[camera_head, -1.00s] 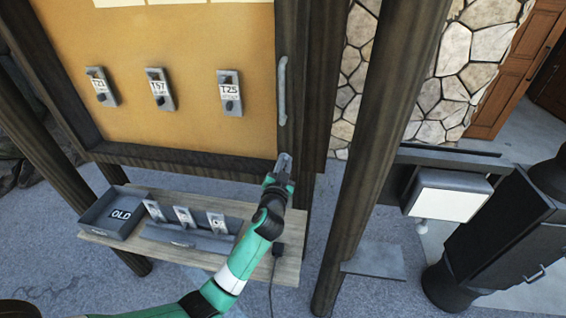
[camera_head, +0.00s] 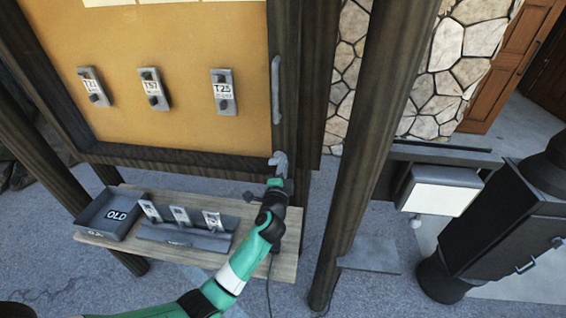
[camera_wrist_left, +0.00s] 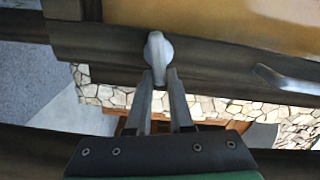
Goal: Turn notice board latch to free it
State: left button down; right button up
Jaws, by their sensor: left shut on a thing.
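The notice board (camera_head: 185,125) has a dark wooden frame and a tan panel. Its latch (camera_wrist_left: 157,48) is a small pale grey turn piece on the lower frame corner; in the head view the latch (camera_head: 279,160) shows at the board's lower right. My left gripper (camera_wrist_left: 158,74) is shut on the latch, with its fingertips at the latch's lower end. In the head view the left gripper (camera_head: 278,172) reaches up to the corner from below, partly covering the latch. My right gripper is in neither view.
A grey vertical handle (camera_head: 277,90) is above the latch on the frame. Several tags hang on the panel. Below, a shelf (camera_head: 262,262) holds a tray marked OLD (camera_head: 96,222) and a tag rack (camera_head: 185,236). A wooden post (camera_head: 365,150) stands right of the arm.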

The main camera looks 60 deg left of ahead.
pick_arm(q)
jog(key=shift+f+m, duration=0.2)
jog(key=shift+m, duration=1.1)
jog(key=shift+f, duration=0.1)
jog(key=c, duration=0.8)
grip_release()
jog(key=v, duration=1.1)
jog(key=shift+s+d+p, duration=0.2)
jog(key=shift+d+p, duration=0.1)
